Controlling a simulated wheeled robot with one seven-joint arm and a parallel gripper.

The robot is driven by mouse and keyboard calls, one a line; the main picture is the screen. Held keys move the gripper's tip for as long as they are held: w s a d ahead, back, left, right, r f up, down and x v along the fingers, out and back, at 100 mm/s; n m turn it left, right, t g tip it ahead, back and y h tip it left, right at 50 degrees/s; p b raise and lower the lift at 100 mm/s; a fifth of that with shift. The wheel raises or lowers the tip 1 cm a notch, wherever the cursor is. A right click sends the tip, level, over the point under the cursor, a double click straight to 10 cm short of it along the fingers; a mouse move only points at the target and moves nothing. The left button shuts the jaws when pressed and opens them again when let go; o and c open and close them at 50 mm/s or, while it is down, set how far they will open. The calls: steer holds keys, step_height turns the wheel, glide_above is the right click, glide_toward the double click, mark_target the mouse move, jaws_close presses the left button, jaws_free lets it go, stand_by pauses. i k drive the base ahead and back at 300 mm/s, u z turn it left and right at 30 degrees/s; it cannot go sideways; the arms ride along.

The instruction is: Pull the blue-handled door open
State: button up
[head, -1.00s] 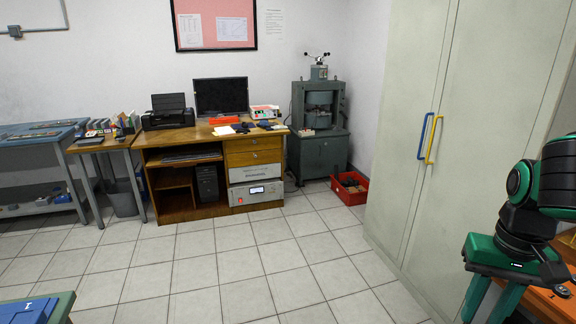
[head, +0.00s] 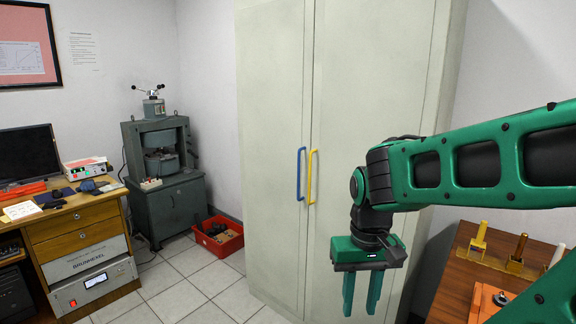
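A tall pale grey-green cabinet stands in the middle of the head view. Its left door (head: 268,110) carries a blue upright bar handle (head: 299,174), and its right door (head: 370,80) carries a yellow handle (head: 312,177) close beside it. Both doors look shut. My gripper (head: 361,294) hangs in front of the right door, right of and below the handles, with its two green fingers pointing down. The fingers are apart with nothing seen between them. The gripper is clear of both handles.
A red crate (head: 218,236) sits on the floor left of the cabinet, beside a grey-green press (head: 165,180). A wooden desk (head: 85,240) stands at the left. A wooden table (head: 455,270) with brass fittings is at the right.

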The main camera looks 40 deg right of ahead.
mark_target(275, 40)
steer(key=z, duration=0.1)
steer(key=i, duration=1.6)
steer(key=z, duration=0.15)
